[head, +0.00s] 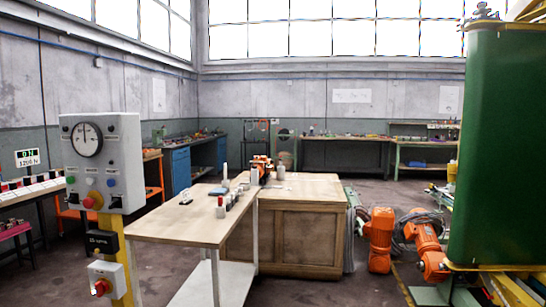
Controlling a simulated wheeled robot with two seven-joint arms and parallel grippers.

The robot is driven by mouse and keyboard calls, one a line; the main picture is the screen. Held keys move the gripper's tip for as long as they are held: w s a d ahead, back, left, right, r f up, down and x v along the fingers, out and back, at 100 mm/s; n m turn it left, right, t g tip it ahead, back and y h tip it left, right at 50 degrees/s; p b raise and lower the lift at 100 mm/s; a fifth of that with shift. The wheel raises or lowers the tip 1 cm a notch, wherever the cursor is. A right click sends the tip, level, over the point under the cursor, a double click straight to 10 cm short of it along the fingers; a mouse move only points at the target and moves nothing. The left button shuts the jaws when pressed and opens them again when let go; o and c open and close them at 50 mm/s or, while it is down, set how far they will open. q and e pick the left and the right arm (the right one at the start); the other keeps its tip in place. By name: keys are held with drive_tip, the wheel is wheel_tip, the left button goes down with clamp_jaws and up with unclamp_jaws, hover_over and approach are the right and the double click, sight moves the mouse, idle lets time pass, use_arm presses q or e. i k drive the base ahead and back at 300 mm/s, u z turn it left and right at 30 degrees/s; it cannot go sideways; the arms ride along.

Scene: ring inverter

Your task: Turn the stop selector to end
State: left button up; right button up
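A grey control panel (101,160) stands at the left on a yellow post (119,258). It carries a round dial gauge (87,139) with a dark needle, small coloured buttons and lamps, and a red mushroom knob on yellow (93,202). A black box (102,242) is on the post below it. Lower down, a small light box bears a red rotary knob (101,287). I cannot read the labels, so I cannot tell which control is the stop selector or its setting. Neither of my grippers is in view.
A wooden-topped table (170,222) stands right of the panel, with a wooden crate-like bench (285,240) behind it. Orange machines (381,238) and a large green block (500,150) are at the right. Open floor (330,290) lies in front of the bench.

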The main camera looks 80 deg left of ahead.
sight(115, 203)
drive_tip(key=u, duration=3.9)
drive_tip(key=k, duration=0.7)
drive_tip(key=u, duration=2.15)
drive_tip(key=i, duration=0.4)
drive_tip(key=z, duration=0.85)
drive_tip(key=i, duration=1.65)
drive_tip(key=z, duration=0.75)
